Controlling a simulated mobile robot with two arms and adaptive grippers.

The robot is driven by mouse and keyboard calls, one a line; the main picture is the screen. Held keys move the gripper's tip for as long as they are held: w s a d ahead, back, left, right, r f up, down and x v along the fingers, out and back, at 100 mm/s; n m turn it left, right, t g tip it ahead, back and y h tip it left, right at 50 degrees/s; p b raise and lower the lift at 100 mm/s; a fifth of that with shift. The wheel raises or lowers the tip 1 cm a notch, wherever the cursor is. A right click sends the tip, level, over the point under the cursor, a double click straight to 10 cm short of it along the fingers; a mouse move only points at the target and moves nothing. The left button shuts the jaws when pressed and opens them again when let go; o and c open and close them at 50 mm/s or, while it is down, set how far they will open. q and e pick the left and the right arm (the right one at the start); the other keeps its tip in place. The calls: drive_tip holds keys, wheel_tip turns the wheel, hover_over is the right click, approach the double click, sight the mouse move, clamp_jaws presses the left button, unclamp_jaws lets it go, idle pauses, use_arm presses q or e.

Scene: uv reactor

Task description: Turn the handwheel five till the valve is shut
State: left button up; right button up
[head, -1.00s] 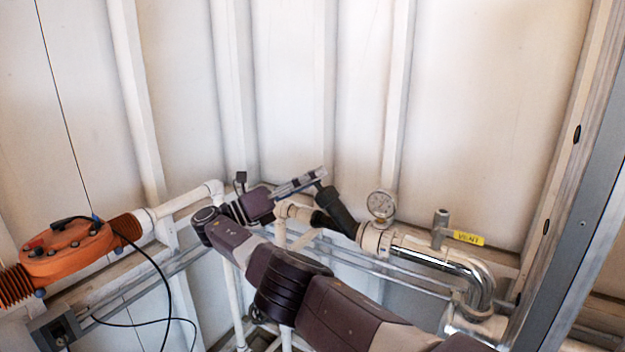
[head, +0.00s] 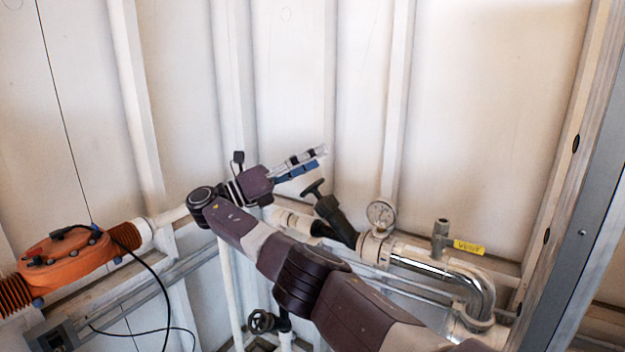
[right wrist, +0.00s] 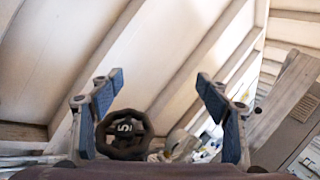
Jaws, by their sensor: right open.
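Handwheel five (head: 313,188) is a small black wheel on top of a tilted black valve body (head: 336,218) on the white pipe. In the right wrist view the wheel (right wrist: 124,151) faces the camera with a white "5" on its hub. My right gripper (head: 322,156) is open and empty, above the wheel and apart from it. In the right wrist view its two blue-padded fingers (right wrist: 160,84) are spread wide, with the wheel seen low between them, nearer the left finger. How far the valve is turned cannot be told. My left gripper is not in view.
Another dark handwheel (head: 262,321) is below my right arm. An orange housing (head: 66,262) with a black cable is at left. The ribbed wall is close behind.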

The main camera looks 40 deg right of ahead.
wheel_tip(320, 180, up, 3)
drive_tip(key=shift+f, duration=0.1)
idle(0.3)
